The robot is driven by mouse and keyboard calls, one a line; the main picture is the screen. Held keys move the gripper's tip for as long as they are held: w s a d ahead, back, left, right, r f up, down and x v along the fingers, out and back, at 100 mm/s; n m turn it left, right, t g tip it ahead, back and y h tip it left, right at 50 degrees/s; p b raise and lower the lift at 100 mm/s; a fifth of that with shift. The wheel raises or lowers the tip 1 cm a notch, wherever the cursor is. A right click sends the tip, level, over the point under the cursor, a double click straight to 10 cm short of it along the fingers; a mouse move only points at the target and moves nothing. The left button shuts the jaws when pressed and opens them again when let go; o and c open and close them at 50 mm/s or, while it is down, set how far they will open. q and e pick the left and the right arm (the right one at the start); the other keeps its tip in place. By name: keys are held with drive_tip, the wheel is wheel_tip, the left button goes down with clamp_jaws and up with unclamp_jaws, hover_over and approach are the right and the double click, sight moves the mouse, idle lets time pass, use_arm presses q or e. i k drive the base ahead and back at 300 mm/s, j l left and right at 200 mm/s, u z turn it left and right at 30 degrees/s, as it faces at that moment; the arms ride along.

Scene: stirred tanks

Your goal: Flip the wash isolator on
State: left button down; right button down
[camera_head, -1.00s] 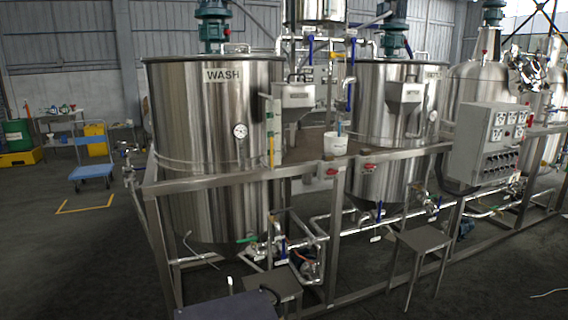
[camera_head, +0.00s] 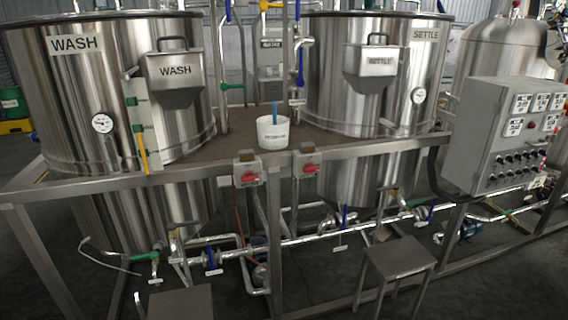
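Two grey isolator boxes with red handles are fixed to the front frame rail between the tanks. The left isolator (camera_head: 248,168) is nearer the tank marked WASH (camera_head: 75,95). The right isolator (camera_head: 307,161) is nearer the tank marked SETTLE (camera_head: 335,105). Both red handles look roughly sideways. The labels on the boxes are too small to read, and I cannot tell whether either is on or off. Neither of my grippers is in view.
A white bucket (camera_head: 272,136) stands on the deck behind the isolators. A grey control panel (camera_head: 490,140) is at the right. Two stools (camera_head: 180,302) and (camera_head: 398,257) stand in front of the frame, with pipes and valves behind them.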

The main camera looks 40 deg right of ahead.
sight(250, 176)
drive_tip(key=l, duration=1.35)
